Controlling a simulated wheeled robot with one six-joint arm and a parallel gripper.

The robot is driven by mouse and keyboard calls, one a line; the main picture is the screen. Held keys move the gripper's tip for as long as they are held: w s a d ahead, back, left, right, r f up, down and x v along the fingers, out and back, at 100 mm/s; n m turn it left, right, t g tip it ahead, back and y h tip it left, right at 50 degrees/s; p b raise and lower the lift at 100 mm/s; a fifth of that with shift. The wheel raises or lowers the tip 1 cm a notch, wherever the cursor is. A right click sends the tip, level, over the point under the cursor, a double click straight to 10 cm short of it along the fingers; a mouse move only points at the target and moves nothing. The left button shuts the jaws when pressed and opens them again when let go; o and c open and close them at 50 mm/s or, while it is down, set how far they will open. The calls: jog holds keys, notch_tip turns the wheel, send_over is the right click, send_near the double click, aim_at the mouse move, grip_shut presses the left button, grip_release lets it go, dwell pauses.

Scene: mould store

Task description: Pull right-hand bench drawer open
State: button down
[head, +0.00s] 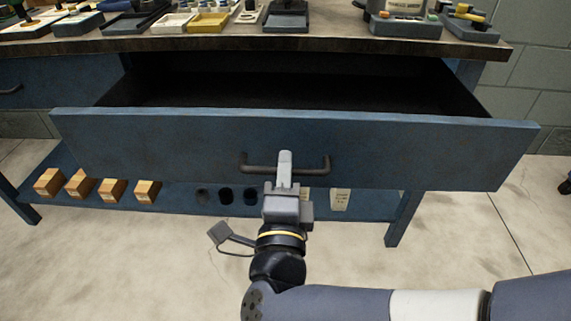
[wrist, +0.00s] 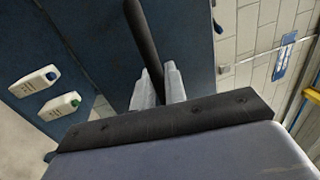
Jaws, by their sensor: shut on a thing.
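The right-hand bench drawer (head: 200,133) has a blue front and stands well out from under the bench top. Its dark inside shows and looks empty. A dark bar handle (head: 257,169) runs across the middle of the drawer front. In the wrist view, the two pale fingers (wrist: 159,88) close around the dark handle bar (wrist: 143,42). The fingers hide a small part of the handle.
The bench top (head: 230,42) carries trays, blocks and tools. A left-hand drawer (head: 55,90) is shut. The lower shelf (head: 180,195) holds several wooden blocks, dark round things and pale bottles. A bench leg (head: 402,220) stands at right. The floor in front is clear.

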jog(key=shift+s+f, duration=0.1)
jog(key=shift+s, duration=0.05)
jog(key=c, duration=1.8)
grip_release()
jog(key=shift+s, duration=0.15)
jog(key=shift+s+a+f+p, duration=0.1)
jog(key=shift+s+f, duration=0.2)
jog(key=shift+s, duration=1.4)
jog(key=shift+s+a+f+p, duration=0.15)
jog(key=shift+s+f, duration=0.2)
jog(key=shift+s, duration=1.4)
jog(key=shift+s+d+f+p, duration=0.1)
jog(key=shift+s+f, duration=0.2)
jog(key=shift+s, duration=1.4)
jog(key=shift+w, duration=0.1)
